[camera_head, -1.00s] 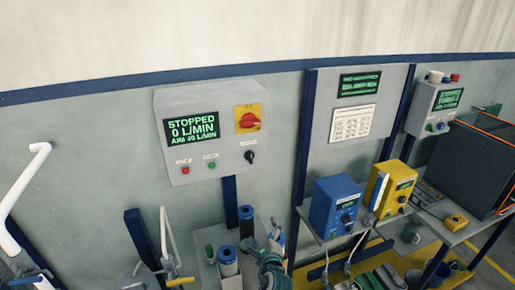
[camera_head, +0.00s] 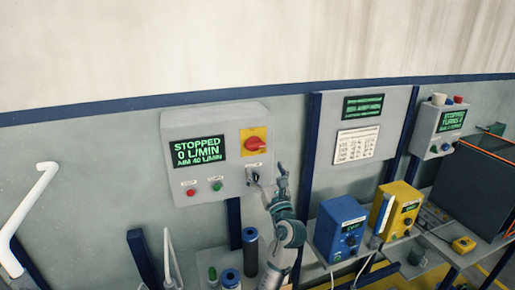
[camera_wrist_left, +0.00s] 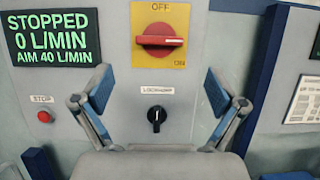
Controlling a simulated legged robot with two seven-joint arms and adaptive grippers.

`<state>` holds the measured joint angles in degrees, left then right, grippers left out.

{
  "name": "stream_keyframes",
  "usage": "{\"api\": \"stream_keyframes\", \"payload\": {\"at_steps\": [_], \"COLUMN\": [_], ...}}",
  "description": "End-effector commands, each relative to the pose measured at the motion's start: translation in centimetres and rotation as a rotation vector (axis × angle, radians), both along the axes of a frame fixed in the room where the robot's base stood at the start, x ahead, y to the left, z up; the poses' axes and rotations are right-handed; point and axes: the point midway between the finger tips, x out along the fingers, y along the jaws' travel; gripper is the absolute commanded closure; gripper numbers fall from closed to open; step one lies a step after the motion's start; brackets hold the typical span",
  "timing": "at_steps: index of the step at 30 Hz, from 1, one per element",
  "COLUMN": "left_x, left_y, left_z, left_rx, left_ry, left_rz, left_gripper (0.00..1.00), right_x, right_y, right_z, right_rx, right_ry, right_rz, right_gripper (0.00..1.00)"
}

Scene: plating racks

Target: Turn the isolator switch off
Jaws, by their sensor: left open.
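The isolator switch (camera_head: 254,143) is a red rotary handle on a yellow plate at the upper right of the grey control box (camera_head: 212,122). In the left wrist view the red handle (camera_wrist_left: 160,40) lies roughly horizontal, with OFF printed above and ON at the lower right. My left gripper (camera_head: 268,178) is in front of the box's lower right, below the switch. In the left wrist view its blue-padded fingers (camera_wrist_left: 159,90) are spread wide and empty. A black knob (camera_wrist_left: 156,118) with a white mark shows between them, below the switch. My right gripper is out of view.
The box's screen (camera_head: 198,151) reads STOPPED, 0 L/MIN, AIM 40 L/MIN. A red button (camera_head: 191,192) and a green button (camera_head: 217,186) sit below it. Blue (camera_head: 340,228) and yellow (camera_head: 397,209) units stand on a shelf to the right.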

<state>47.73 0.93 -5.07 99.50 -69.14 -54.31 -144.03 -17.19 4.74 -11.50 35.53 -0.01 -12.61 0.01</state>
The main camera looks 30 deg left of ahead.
Motion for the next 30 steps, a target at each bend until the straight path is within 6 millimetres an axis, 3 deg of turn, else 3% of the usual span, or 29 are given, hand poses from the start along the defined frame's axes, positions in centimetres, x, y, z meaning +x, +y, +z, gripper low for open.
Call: {"api": "stream_keyframes", "payload": {"at_steps": [9, 23, 25, 30], "left_x": [3.8, 4.9, 4.9, 4.9], "left_y": [4.3, 5.6, 5.6, 5.6], "left_z": [2.6, 3.1, 3.1, 3.1], "left_rx": [0.001, 0.000, 0.000, 0.000], "left_ry": [0.000, 0.000, 0.000, -0.001], "left_rz": [0.000, -0.001, -0.001, -0.001], "left_gripper": [0.04, 0.04, 0.14, 0.57], "right_x": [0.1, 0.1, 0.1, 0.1], "right_y": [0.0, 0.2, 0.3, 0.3], "right_z": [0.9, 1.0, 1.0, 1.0], "right_rx": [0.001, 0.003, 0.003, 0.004], "right_ry": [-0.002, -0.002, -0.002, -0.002], "right_rz": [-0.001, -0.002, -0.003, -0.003], "right_gripper": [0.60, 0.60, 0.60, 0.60]}}
